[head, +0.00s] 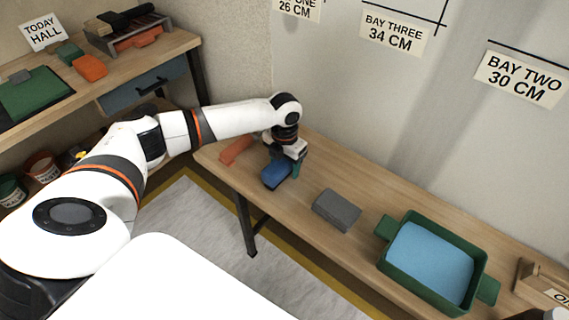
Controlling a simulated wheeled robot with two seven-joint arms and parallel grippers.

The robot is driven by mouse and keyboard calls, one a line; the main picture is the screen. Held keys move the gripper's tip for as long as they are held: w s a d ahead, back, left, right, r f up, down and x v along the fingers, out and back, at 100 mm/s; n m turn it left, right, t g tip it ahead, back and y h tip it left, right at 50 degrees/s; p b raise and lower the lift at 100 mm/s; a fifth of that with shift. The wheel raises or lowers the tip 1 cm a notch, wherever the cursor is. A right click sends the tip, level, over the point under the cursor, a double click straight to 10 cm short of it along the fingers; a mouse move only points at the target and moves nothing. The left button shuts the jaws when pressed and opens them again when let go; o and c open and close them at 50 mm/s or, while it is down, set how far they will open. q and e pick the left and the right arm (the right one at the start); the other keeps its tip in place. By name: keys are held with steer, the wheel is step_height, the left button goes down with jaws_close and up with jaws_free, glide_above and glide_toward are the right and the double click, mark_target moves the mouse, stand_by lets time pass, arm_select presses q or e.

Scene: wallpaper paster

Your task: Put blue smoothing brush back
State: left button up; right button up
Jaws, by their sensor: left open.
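The blue smoothing brush (275,175) lies at the left end of the long wooden bench. My left gripper (284,165) is right over it and open, with a finger at the brush's right side. Whether the fingers touch the brush cannot be told. An orange-red brush or block (236,150) lies just left of it, and a grey block (336,210) lies to its right. My right gripper is not in view.
A green tray (385,262) with light blue contents stands on the bench (310,183), with a wooden box (535,280) at far right. The left desk holds a rack (128,35), an orange block (90,67), a green mat (38,97) and a sign (42,32). Bay signs hang on the wall.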

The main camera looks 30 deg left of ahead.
arm_select(q)
steer(key=shift+f+b, duration=0.2)
steer(key=shift+b, duration=0.1)
steer(key=r+p, duration=0.1)
steer(key=r, duration=0.4)
steer(key=r+p, duration=0.2)
steer(key=r, duration=0.4)
steer(key=shift+s+a+r, duration=0.15)
steer(key=shift+s+a, duration=0.05)
steer(key=shift+r, duration=0.45)
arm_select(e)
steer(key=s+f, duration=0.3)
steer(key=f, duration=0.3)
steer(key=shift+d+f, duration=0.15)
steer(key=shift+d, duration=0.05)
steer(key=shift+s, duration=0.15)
